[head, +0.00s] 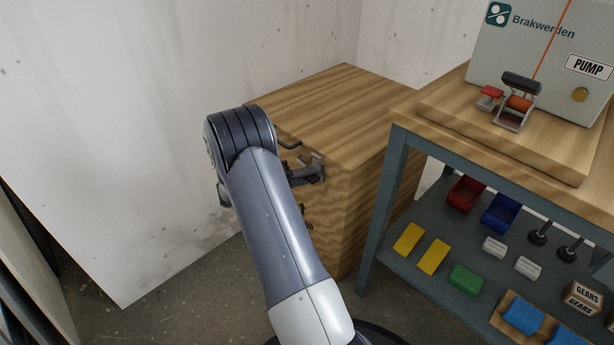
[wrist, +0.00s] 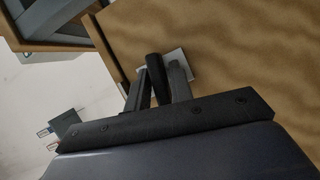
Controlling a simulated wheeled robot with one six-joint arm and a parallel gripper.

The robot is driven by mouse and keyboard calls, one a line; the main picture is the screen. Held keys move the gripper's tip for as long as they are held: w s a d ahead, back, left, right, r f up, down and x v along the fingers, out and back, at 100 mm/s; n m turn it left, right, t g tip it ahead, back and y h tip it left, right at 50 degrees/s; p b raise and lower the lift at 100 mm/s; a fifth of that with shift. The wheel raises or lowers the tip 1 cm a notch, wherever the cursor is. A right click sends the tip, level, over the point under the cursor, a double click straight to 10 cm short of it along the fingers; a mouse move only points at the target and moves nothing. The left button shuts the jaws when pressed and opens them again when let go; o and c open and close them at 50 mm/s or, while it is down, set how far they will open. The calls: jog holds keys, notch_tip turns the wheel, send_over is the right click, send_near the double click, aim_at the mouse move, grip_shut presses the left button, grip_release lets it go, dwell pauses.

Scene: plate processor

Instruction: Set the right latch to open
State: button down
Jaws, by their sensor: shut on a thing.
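A wooden box (head: 335,105) stands against the wall, with dark latch hardware near the top edge of its front. A dark latch part (head: 290,145) shows at that edge, left of my gripper (head: 308,174). In the wrist view, my gripper (wrist: 158,88) has its two fingers closed around a black latch handle (wrist: 155,66), which comes off a pale plate (wrist: 175,57) on the wood. The handle's lower part is hidden between the fingers. My arm hides part of the box front in the head view, so the latch's exact position is hard to tell.
A workbench (head: 392,165) stands right of the box, with a grey pump machine (head: 545,60) on top. A red-handled clamp (head: 490,92) sits before the machine. The lower shelf (head: 450,290) holds coloured bins and blocks. Bare floor (head: 170,300) lies to the left.

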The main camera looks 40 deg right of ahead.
dwell(0.4)
jog(key=c, duration=1.4)
grip_release()
jog(key=shift+c, duration=0.2)
jog(key=shift+a, duration=0.1)
jog(key=p+v, duration=0.2)
jog(key=v, duration=0.8)
jog(key=shift+a, duration=0.35)
jog(key=shift+w, duration=0.1)
jog(key=b+x, duration=0.2)
jog(key=x, duration=0.9)
